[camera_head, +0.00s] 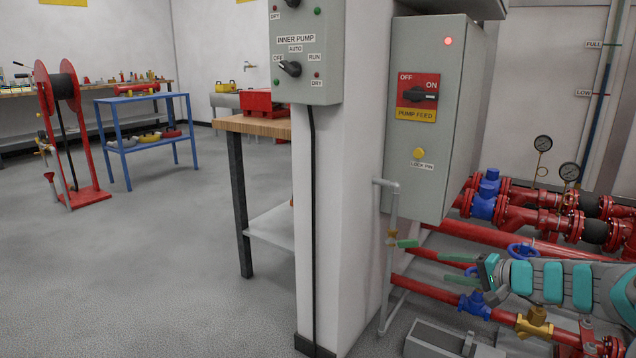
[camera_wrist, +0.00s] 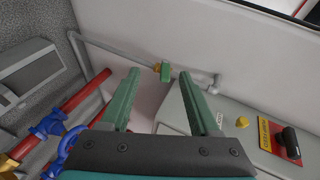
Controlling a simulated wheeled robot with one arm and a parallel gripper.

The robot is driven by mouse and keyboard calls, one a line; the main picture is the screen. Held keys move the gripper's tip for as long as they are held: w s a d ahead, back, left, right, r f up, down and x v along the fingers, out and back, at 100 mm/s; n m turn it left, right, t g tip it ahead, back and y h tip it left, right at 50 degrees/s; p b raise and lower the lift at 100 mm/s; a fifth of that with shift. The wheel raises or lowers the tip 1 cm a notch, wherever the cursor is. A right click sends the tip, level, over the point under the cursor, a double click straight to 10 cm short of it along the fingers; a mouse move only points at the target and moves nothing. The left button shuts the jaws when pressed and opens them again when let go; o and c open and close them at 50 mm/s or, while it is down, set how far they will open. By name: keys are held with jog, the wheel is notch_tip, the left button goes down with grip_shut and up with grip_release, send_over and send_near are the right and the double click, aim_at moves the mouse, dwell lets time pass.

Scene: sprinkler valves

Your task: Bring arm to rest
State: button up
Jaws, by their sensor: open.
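My arm, grey with teal pads, reaches in from the right edge of the head view. My gripper (camera_head: 441,266) points left in front of the red pipes, below the grey pump feed box (camera_head: 430,150). In the wrist view my gripper (camera_wrist: 158,78) has its two green fingers spread apart, with nothing between them. A small brass valve with a green handle (camera_head: 407,243) sits on a thin grey pipe beyond the fingertips. It also shows past the fingers in the wrist view (camera_wrist: 164,71), and appears apart from them.
Red pipes (camera_head: 480,238) with blue valves (camera_head: 487,200) and gauges (camera_head: 543,143) crowd the right side. A white wall end (camera_head: 345,190) stands left of the box. A wooden-topped table (camera_head: 255,126) is behind it. Open grey floor (camera_head: 170,260) fills the left.

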jog(key=s+a+r+n+g+y+p, duration=0.1)
jog(key=s+a+r+n+g, duration=0.15)
jog(key=s+a, duration=0.45)
jog(key=s+a+r+n+g+p, duration=0.1)
jog(key=s+a+r+n+g, duration=0.15)
jog(key=a, duration=0.85)
jog(key=s+a+r+n+g+h+p, duration=0.15)
jog(key=s+a+g, duration=0.25)
jog(key=s+a, duration=0.55)
jog(key=s+d+g+h+p, duration=0.1)
jog(key=s+d+h, duration=0.1)
jog(key=s, duration=0.7)
jog(key=s+d+f+n+g+h+p, duration=0.1)
jog(key=s+d+h, duration=0.2)
jog(key=s, duration=0.6)
jog(key=s+d+f+n+g+h+p, duration=0.1)
jog(key=s+d+h+p, duration=0.1)
jog(key=s, duration=0.8)
jog(key=d+h, duration=0.1)
jog(key=d, duration=0.1)
jog(key=shift+d+f+g, duration=0.25)
jog(key=shift+d+g, duration=0.05)
jog(key=shift+d, duration=0.05)
jog(key=shift+s+d, duration=0.1)
